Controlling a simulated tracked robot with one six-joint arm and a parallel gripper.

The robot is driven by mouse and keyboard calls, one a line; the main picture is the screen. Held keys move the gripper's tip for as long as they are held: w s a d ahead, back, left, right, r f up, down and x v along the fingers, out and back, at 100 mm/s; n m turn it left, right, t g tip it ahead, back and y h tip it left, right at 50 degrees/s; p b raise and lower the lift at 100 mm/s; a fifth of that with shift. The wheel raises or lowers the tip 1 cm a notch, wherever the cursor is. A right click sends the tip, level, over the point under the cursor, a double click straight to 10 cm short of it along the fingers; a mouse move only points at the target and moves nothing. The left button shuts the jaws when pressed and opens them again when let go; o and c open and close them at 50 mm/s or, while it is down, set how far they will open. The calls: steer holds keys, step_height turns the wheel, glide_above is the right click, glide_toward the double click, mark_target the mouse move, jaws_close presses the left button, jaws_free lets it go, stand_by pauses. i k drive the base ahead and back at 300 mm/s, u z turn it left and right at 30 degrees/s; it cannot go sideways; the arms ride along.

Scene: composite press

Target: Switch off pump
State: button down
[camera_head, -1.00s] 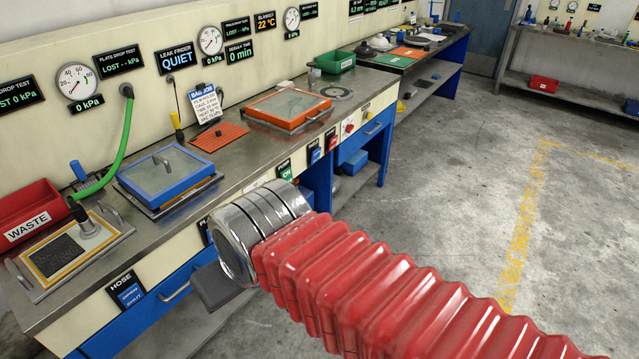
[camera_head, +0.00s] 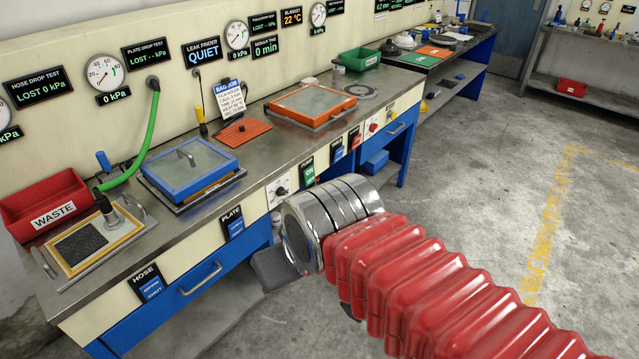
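On the bench's front panel is a green-lit switch plate (camera_head: 308,173) that appears to read ON; its heading is too small to read surely, so I cannot confirm it is the pump's. A white plate with a dark round knob (camera_head: 280,188) is left of it. My gripper (camera_head: 272,268) points toward the bench front, below and left of the green plate. Only a dark finger part shows past my silver wrist; the rest is hidden, so its opening cannot be judged. No contact with the panel is visible.
Blue-lit plates (camera_head: 337,150) and a red button (camera_head: 373,127) sit farther right. PLATE (camera_head: 233,223) and HOSE (camera_head: 148,284) switches are at left. Drawer handles (camera_head: 202,278) project from the bench front. The floor (camera_head: 480,190) at right is clear.

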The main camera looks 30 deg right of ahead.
mark_target(309, 174)
steer(key=u, duration=0.05)
steer(key=i, duration=1)
steer(key=z, duration=0.05)
